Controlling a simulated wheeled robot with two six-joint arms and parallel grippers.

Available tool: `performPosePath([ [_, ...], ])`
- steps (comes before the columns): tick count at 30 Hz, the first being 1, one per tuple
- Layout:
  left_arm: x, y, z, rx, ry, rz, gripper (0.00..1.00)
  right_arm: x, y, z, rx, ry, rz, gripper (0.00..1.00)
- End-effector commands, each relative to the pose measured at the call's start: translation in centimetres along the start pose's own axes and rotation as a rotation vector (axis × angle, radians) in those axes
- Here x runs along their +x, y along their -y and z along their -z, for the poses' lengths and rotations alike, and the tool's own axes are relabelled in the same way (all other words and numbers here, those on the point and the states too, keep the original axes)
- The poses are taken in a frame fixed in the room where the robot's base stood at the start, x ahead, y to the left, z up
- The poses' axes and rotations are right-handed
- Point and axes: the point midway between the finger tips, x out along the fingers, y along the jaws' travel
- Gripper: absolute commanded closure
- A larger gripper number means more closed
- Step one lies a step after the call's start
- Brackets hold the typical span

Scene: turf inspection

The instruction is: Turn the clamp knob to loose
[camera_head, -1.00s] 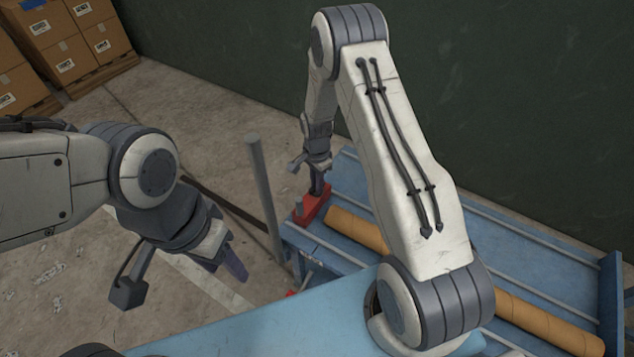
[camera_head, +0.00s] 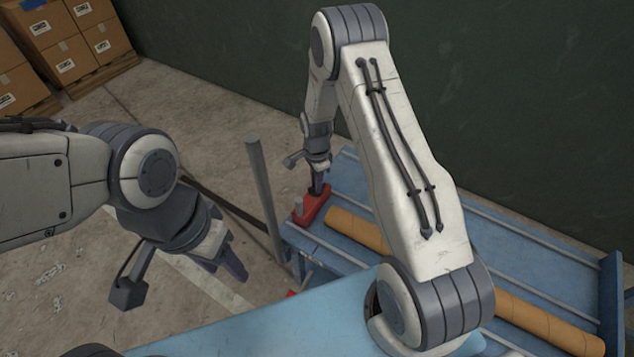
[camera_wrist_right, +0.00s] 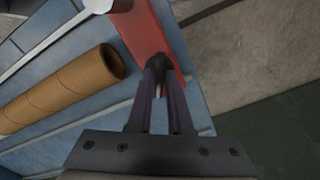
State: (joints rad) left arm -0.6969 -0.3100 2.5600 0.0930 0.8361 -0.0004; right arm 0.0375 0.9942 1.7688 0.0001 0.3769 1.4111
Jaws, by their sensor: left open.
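The red clamp (camera_head: 312,207) sits at the far left end of the blue bed in the head view. It also shows as a red bar in the right wrist view (camera_wrist_right: 146,30). My right gripper (camera_head: 318,190) points down onto the clamp. In the right wrist view my right gripper's fingers (camera_wrist_right: 158,75) come together at their tips around a small dark knob (camera_wrist_right: 157,63) on the clamp. The fingertips hide most of the knob, so its setting cannot be read. My left gripper (camera_head: 224,264) hangs open and empty over the floor at left, apart from the clamp.
A brown cardboard tube (camera_head: 357,229) lies on the blue roller bed (camera_head: 480,229) beside the clamp; its open end shows in the right wrist view (camera_wrist_right: 108,63). A grey post (camera_head: 264,190) stands left of the clamp. Stacked cartons (camera_head: 70,45) stand far left. A dark wall rises behind.

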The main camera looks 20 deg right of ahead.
Motion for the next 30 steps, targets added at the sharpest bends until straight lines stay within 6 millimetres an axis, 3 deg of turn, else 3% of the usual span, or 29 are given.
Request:
performPosePath([
  [1, 0.0, 0.0, 0.0, 0.0, 0.0, 0.0, 0.5, -0.2, 0.3, 0.1, 0.001, -0.001, 0.008, 0.62],
  [2, 0.0, 0.0, 0.0, 0.0, 0.0, 0.0, 0.5, -0.2, 0.3, 0.1, 0.001, -0.001, 0.008, 0.55],
  [14, 0.0, 0.0, 0.0, 0.0, 0.0, 0.0, 0.5, -0.7, 0.1, 0.0, -0.001, 0.0, 0.001, 0.55],
  [24, 0.3, 0.0, 0.0, 0.0, 0.0, 0.0, 0.5, -6.9, 0.2, 0.0, -0.001, -0.001, 0.007, 0.55],
  [30, 0.4, 0.0, 0.0, 0.0, 0.0, 0.0, 0.5, -9.7, 0.2, 0.0, 0.0, -0.001, 0.005, 0.55],
])
